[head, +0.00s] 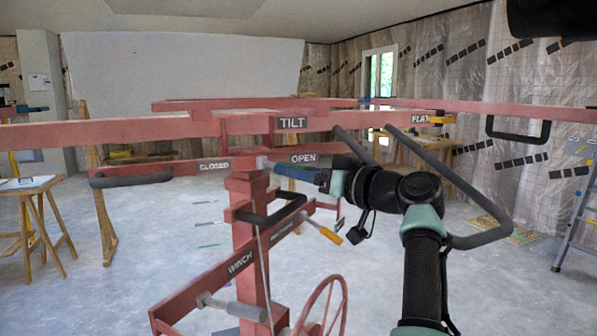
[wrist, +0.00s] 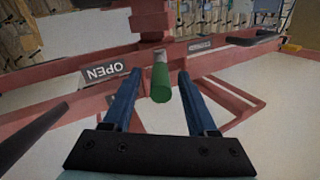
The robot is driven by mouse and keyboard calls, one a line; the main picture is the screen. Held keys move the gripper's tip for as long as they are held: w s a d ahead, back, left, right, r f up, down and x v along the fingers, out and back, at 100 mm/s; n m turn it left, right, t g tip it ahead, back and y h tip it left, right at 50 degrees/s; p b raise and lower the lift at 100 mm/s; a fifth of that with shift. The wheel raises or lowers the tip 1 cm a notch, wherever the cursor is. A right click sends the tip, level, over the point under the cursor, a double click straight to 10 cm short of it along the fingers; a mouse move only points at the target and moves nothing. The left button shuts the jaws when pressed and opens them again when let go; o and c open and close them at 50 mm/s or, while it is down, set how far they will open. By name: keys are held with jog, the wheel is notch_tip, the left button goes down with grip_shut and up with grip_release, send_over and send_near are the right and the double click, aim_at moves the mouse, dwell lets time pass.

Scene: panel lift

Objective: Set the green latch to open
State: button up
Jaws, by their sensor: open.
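The green latch (wrist: 161,82) shows in the wrist view as a short green cylinder pointing toward the camera from the red frame. My gripper (wrist: 159,76) has its two blue fingers open, one on each side of the latch in the picture, with a gap on both sides. I cannot tell how deep the latch sits between them. In the head view my gripper (head: 278,167) is at the red post, between the CLOSED sign (head: 214,166) and the OPEN sign (head: 303,158). The green of the latch is hidden there. The OPEN sign is upside down, left of the latch, in the wrist view (wrist: 103,72).
The red panel lift has a TILT sign (head: 292,123), a FLAT sign (head: 420,118) with a yellow lever, and a winch wheel (head: 322,308) low down. Dark bar handles (head: 272,212) stick out near my arm. Sawhorse tables (head: 37,195) and a ladder (head: 578,230) stand farther off.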

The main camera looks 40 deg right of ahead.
jog(key=s+d+b, duration=0.1)
jog(key=s, duration=1.2)
jog(key=shift+d, duration=0.4)
jog(key=shift+w, duration=0.1)
